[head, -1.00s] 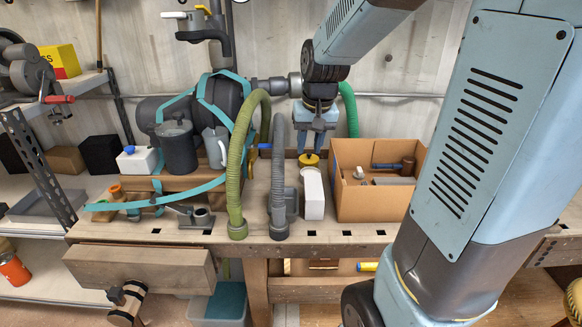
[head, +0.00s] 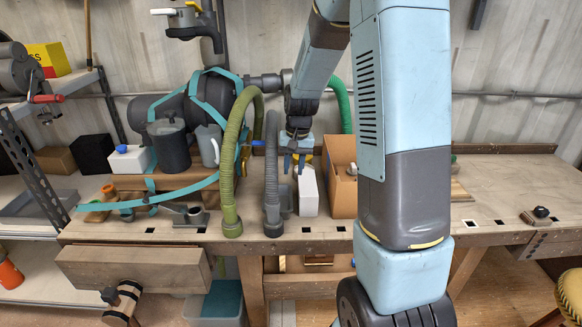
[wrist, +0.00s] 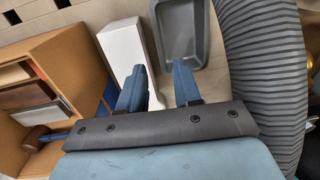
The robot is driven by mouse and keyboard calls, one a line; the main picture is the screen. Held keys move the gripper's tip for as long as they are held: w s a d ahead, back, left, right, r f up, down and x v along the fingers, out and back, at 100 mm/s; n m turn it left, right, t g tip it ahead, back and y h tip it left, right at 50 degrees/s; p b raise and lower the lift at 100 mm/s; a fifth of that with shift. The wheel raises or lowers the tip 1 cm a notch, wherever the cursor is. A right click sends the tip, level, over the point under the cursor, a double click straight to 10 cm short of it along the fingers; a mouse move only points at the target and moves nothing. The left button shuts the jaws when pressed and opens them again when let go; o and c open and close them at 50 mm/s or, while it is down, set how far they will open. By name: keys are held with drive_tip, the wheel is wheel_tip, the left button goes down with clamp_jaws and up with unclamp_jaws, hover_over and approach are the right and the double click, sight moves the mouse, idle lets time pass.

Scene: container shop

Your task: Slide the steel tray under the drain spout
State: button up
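The steel tray (wrist: 190,28) is a shallow grey pan with a raised rim, lying on the bench between the white box and the grey hose in the wrist view. In the head view, part of it (head: 286,197) shows beside the grey hose. My gripper (head: 294,170) is above the bench behind the white box. In the wrist view, my gripper (wrist: 158,83) has its two blue fingers apart with nothing between them. The right finger overlaps the tray's near end; I cannot tell whether they touch. A blue handle (head: 258,143) shows by the strapped drum. I cannot make out the spout itself.
A green hose (head: 231,175) and a grey hose (head: 272,185) arch up left of my gripper. A white box (head: 308,192) and a cardboard box (head: 342,196) stand to its right. The bench top (head: 490,195) farther right is mostly clear.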

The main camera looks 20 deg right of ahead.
drive_tip(key=f, duration=0.7)
drive_tip(key=a+f, duration=0.1)
drive_tip(key=f, duration=0.2)
drive_tip(key=shift+s+f, duration=0.3)
drive_tip(key=f, duration=0.1)
drive_tip(key=w+f, duration=0.1)
drive_tip(key=shift+w+f, duration=0.15)
drive_tip(key=shift+f, duration=0.25)
drive_tip(key=shift+s+a, duration=0.1)
drive_tip(key=shift+s, duration=0.25)
drive_tip(key=shift+w+f, duration=0.2)
drive_tip(key=shift+f, duration=0.05)
drive_tip(key=shift+r, duration=0.1)
clamp_jaws()
